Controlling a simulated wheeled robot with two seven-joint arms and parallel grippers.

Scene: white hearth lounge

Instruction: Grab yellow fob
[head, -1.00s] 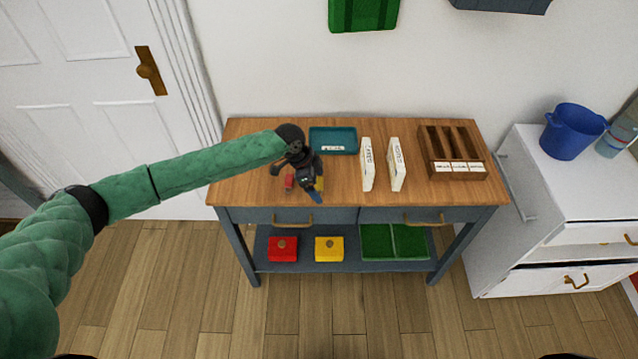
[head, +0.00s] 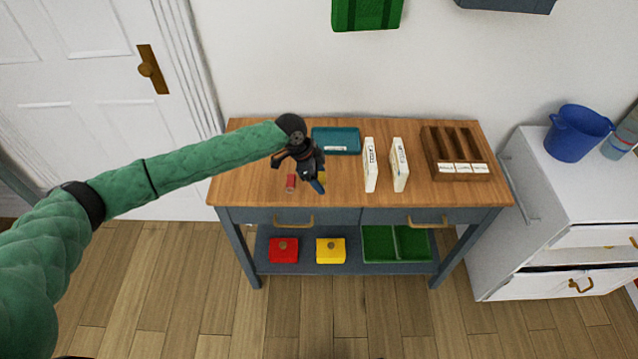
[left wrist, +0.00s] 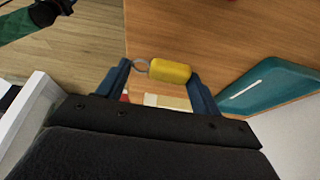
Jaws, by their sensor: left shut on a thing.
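The yellow fob (left wrist: 170,71) with its metal ring is between the two blue fingers of my left gripper (left wrist: 162,84) in the left wrist view. The gripper is shut on it. In the head view my left gripper (head: 318,183) is over the left part of the wooden tabletop, and only a little of the yellow fob (head: 322,179) shows beside its fingers. A red fob (head: 291,182) lies on the tabletop just left of the gripper. My right gripper is not in view.
On the table (head: 240,183) are a teal tray (head: 337,139), two white upright boxes (head: 370,165) and a wooden divided rack (head: 437,160). Below, a red box (head: 284,256), a yellow box (head: 331,257) and a green tray (head: 396,258) sit on the shelf. A white cabinet stands right.

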